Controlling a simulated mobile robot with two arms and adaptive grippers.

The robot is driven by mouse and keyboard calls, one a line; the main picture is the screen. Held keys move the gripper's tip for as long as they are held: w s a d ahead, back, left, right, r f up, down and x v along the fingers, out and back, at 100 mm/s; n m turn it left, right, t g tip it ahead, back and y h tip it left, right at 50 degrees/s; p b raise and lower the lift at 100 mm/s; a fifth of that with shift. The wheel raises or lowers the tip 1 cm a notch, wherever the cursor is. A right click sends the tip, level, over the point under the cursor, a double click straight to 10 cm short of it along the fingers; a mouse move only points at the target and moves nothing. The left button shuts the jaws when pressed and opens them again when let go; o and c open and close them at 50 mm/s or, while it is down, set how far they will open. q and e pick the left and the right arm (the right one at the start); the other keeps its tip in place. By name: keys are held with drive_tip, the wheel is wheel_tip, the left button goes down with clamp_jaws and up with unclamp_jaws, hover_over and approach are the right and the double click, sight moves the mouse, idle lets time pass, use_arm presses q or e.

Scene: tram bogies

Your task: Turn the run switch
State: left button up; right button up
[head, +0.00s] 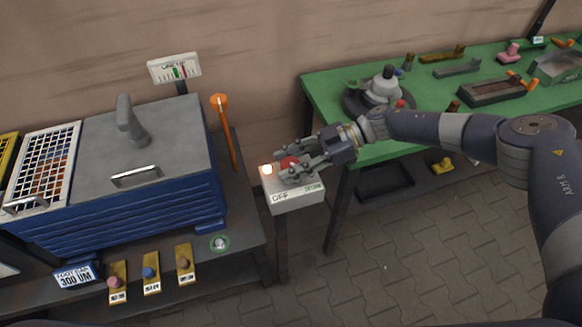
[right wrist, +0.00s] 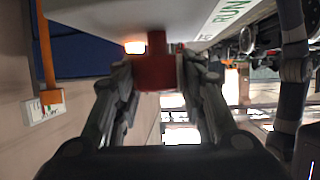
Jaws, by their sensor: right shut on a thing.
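The run switch is a red knob (head: 289,162) on top of a pale switch box (head: 294,194) on a post, in the middle of the head view. The box front reads OFF, with a small green label at its right; the right wrist view shows RUN in green. My right gripper (head: 283,171) reaches in from the right and is shut on the red knob, one finger on each side. The knob also shows between the fingers in the right wrist view (right wrist: 155,66). My left gripper is not in view.
A blue machine with a grey lid (head: 165,150) stands left on a dark bench, with an orange-topped lever (head: 219,101) and a dial gauge (head: 174,67). A green table (head: 430,104) with parts stands right. Paved floor shows below.

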idle(0.4)
drive_tip(key=o, duration=1.1)
drive_tip(key=shift+a, duration=0.1)
drive_tip(key=shift+w+d+r, duration=0.15)
drive_tip(key=shift+d, duration=0.25)
drive_tip(key=v, duration=1.1)
drive_tip(key=shift+d, duration=0.1)
drive_tip(key=shift+w+d, duration=0.1)
